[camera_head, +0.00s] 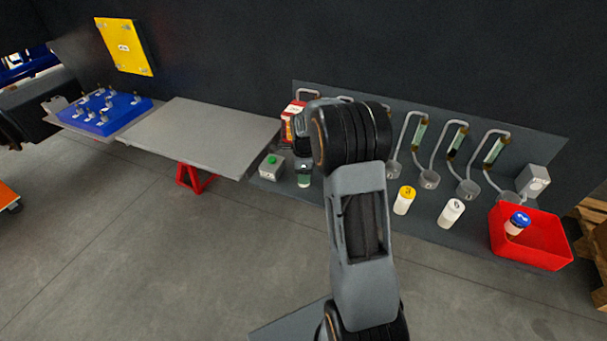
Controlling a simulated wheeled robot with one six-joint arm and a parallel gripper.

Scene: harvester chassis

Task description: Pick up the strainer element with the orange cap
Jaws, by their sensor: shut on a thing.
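My gripper (303,160) is at the left of my dark wrist joint, pointing down, and is mostly hidden by my arm. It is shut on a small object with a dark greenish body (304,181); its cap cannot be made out. A white element with a yellow-orange cap (407,193) stands upright on the dark bench, right of my arm and apart from my gripper. A white element with a pale cap (452,211) stands to its right. A blue-capped element (517,223) is in the red bin (535,257).
Grey sockets with bent pipes and tubes (457,140) line the back panel. A green-button box (271,166) and a red box (291,112) are near my wrist. A bare grey table (205,135) and a blue block (108,112) are left. Wooden pallets (594,225) are far right.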

